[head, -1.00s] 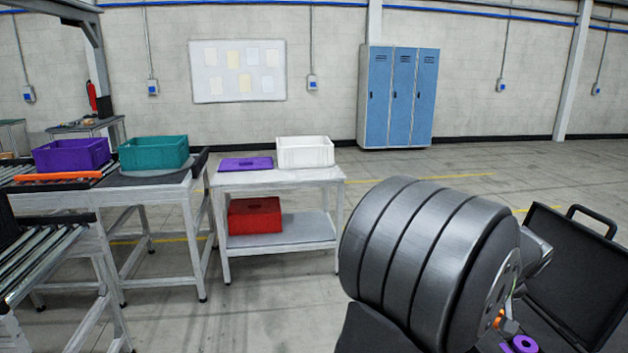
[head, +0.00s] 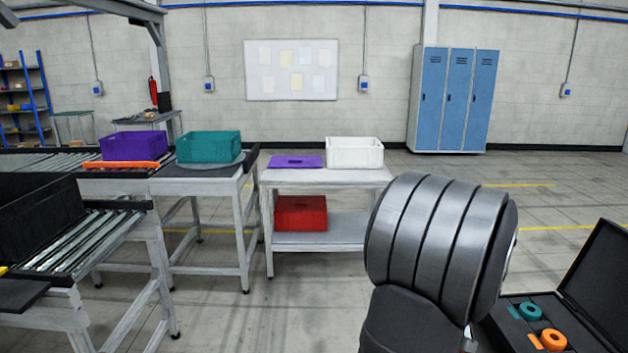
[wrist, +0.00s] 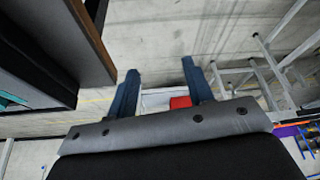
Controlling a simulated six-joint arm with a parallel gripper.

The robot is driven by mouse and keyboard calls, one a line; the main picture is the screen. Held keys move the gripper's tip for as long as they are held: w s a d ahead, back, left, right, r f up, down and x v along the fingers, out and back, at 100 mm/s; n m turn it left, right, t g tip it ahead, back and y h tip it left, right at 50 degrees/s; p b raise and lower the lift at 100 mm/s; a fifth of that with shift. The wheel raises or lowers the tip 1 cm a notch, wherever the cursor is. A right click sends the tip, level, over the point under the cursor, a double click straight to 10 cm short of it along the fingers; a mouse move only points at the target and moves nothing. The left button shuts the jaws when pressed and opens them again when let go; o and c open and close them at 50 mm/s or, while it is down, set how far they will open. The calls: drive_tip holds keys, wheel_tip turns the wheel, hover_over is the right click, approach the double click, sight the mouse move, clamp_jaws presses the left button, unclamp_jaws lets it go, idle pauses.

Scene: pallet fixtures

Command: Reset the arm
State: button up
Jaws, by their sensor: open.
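My gripper (wrist: 160,90) shows in the wrist view with its two dark blue fingers spread apart and nothing between them. Beyond the fingers lie the grey floor and a red crate, seen small. In the head view my grey ribbed arm section fills the lower right, and the gripper itself is not visible there. An open black case (head: 603,285) with orange and teal rings in its foam stands to the right of my arm.
A white table (head: 345,177) carries a white crate (head: 355,152) and a purple lid (head: 296,161), with a red crate (head: 301,213) on its shelf. Purple (head: 134,146) and teal (head: 208,146) crates stand on the conveyor line. A black bin (head: 40,222) is at left. Blue lockers (head: 455,100) stand behind.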

drive_tip(key=w+a+f, duration=0.2)
drive_tip(key=a+f, duration=0.2)
drive_tip(key=a, duration=0.2)
drive_tip(key=shift+w+f, duration=0.35)
drive_tip(key=shift+r, duration=0.1)
drive_tip(key=s+a+r+m+h, duration=0.1)
drive_tip(key=s+a+r+m, duration=0.1)
drive_tip(key=s+a+r, duration=0.4)
drive_tip(key=s+a+r+m, duration=0.1)
drive_tip(key=s+a+r, duration=0.3)
drive_tip(key=s, duration=0.5)
drive_tip(key=s+a+m+h, duration=0.1)
drive_tip(key=s+a+m, duration=0.1)
drive_tip(key=s, duration=0.5)
drive_tip(key=s+a+f+m+h, duration=0.1)
drive_tip(key=s+a+m, duration=0.1)
drive_tip(key=s, duration=0.6)
drive_tip(key=shift+s+a+f+t, duration=0.25)
drive_tip(key=shift+s+a+t, duration=0.05)
drive_tip(key=shift+a, duration=0.45)
drive_tip(key=shift+o, duration=0.4)
